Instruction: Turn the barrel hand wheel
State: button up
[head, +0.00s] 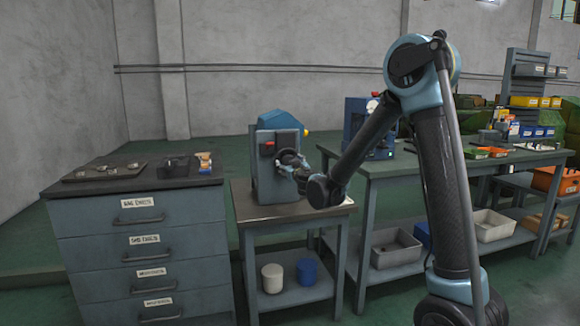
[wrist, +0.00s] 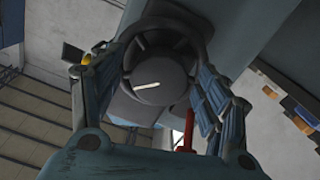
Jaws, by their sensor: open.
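The barrel hand wheel (head: 289,157) is dark and round, on the front of a small grey-blue machine (head: 267,181) with a blue top. In the wrist view the wheel's hub (wrist: 158,75) faces the camera, with a pale line on it. Part of its dark rim curves above and beside the hub. My gripper (head: 301,176) is right at the wheel in the head view. In the wrist view my gripper (wrist: 158,80) is open, one finger on each side of the hub. Whether the fingers touch the rim cannot be told. The head view hides the fingertips.
A red button (head: 268,145) sits on the machine beside the wheel. The machine stands on a small bench (head: 243,208). A drawer cabinet (head: 140,240) stands left, with tools on top. A long workbench (head: 400,172) with another blue machine (head: 358,118) stands right. Green floor is open in front.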

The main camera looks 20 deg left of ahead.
jog(key=shift+x, duration=0.75)
jog(key=shift+c, duration=0.3)
jog(key=c, duration=1)
jog(key=shift+n, duration=0.5)
jog(key=n, duration=0.4)
jog(key=shift+n, duration=0.3)
jog(key=n, duration=0.4)
jog(key=shift+s+n, duration=0.1)
jog(key=shift+n, duration=0.3)
